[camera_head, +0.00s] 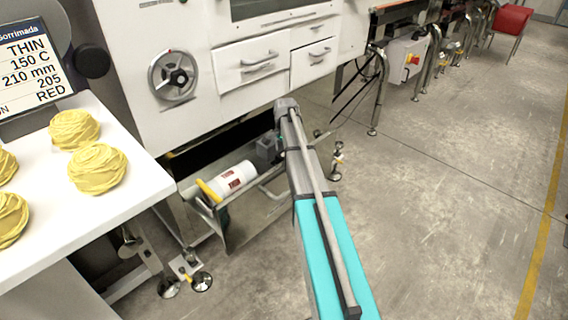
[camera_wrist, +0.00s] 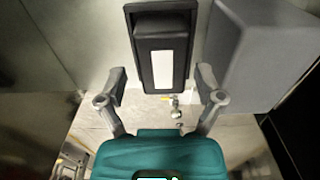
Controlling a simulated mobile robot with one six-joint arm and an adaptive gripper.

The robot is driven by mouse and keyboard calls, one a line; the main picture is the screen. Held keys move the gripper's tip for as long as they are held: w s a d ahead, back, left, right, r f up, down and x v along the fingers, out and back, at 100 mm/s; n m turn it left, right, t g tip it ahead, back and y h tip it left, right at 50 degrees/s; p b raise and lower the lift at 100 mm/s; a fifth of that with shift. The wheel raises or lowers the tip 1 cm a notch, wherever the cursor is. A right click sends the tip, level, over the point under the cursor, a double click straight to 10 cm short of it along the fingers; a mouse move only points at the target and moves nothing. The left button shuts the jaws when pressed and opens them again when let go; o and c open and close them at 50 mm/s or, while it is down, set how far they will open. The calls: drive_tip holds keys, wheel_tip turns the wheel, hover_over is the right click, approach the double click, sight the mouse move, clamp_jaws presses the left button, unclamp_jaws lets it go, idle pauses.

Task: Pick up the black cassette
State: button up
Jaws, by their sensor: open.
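The black cassette (camera_wrist: 142,62) shows at the top middle of the wrist view, with a black frame and a long white label strip on its face. My gripper (camera_wrist: 161,85) is open, with one finger on each side of the cassette's lower end in the picture. Gaps show between both fingertips and the cassette, and nothing is held. How far the cassette lies beyond the fingertips is hard to tell. In the head view I cannot make out the cassette or the gripper's fingers; my arm reaches toward the machine's underside.
In the wrist view a grey block (camera_wrist: 262,55) stands close right of the cassette. In the head view, a white machine (camera_head: 240,40) with drawers fills the back. A white table (camera_head: 120,165) with yellow pasta nests (camera_head: 98,168) is left. The floor (camera_head: 450,220) at right is clear.

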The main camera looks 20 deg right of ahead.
drive_tip(key=shift+f+b, duration=0.7)
drive_tip(key=shift+f, duration=0.3)
drive_tip(key=c, duration=1)
